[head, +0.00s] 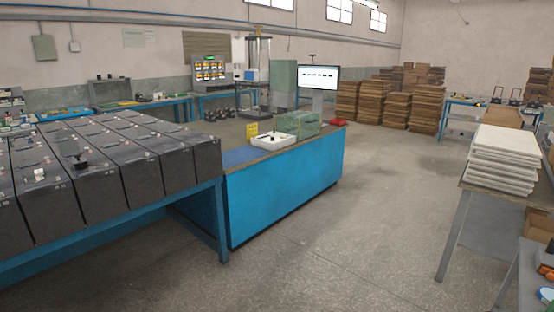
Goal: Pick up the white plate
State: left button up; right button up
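A stack of several flat white plates (498,172) lies on a grey table (462,196) at the right. The plates are piled flat, with slightly uneven edges. A shallow white tray (271,141) sits on the blue bench in the middle, with small dark items in it. A small white piece (40,175) lies on top of a battery at the left. I cannot tell from this view alone which of these is the white plate meant. Neither of my grippers is in view.
Rows of dark batteries (150,167) stand on a blue-framed table at the left. The blue bench (285,195) carries a green box (298,123) and a monitor (319,77). Brown stacks (397,112) stand at the back. The floor (355,220) between bench and grey table is clear.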

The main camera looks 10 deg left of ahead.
aim_at(38, 172)
jog(key=u, duration=1.65)
